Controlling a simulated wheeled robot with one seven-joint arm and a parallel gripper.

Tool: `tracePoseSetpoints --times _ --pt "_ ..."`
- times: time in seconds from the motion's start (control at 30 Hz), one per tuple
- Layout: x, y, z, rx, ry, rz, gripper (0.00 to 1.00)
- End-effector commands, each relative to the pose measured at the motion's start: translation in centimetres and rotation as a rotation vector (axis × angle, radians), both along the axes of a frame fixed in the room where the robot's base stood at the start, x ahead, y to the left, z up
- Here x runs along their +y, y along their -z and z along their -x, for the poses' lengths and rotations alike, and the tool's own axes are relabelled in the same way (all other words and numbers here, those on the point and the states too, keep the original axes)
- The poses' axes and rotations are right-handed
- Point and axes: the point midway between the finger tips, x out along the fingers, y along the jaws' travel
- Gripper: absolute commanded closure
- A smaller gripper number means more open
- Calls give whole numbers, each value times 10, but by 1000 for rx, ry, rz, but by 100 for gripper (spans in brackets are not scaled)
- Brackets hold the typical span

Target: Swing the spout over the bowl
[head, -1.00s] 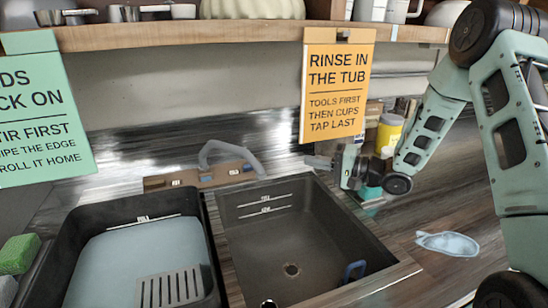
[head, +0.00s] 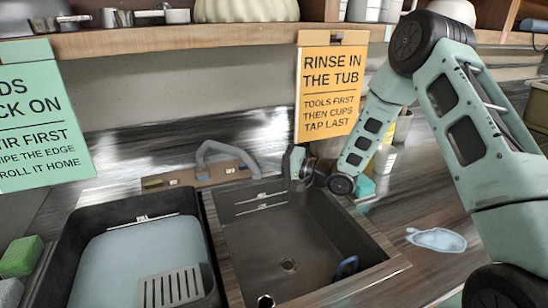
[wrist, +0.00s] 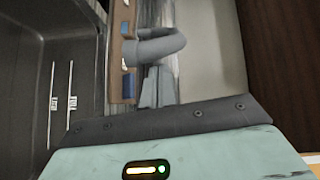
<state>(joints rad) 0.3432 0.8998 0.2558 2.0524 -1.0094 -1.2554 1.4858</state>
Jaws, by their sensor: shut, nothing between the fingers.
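The spout (head: 228,147) is a grey curved pipe rising from the brown tap ledge behind the basins. Its free end points right, along the back edge of the dark sink bowl (head: 265,235). In the wrist view the spout (wrist: 165,47) lies just beyond my fingers, with a small gap apparent. My gripper (head: 268,163) is shut and empty, close to the right of the spout's end in the head view. Its closed fingers (wrist: 155,88) point at the spout. Whether they touch it cannot be told. The bowl's dark wall (wrist: 50,80) fills the wrist view's left side.
A black tub (head: 60,245) with pale liquid and a slotted grey plate stands left of the bowl. An orange sign (head: 330,90) hangs from the shelf (head: 180,40) above. A yellow container stands behind my arm. A clear flat item (head: 437,240) lies on the right counter.

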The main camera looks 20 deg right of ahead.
Motion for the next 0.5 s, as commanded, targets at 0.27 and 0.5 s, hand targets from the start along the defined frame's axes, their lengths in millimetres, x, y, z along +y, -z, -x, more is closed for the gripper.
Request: tracePoseSetpoints --times 0.27,0.5 --pt "1 1 1 0 0 0 100" --pt "12 0 12 1 0 0 100"
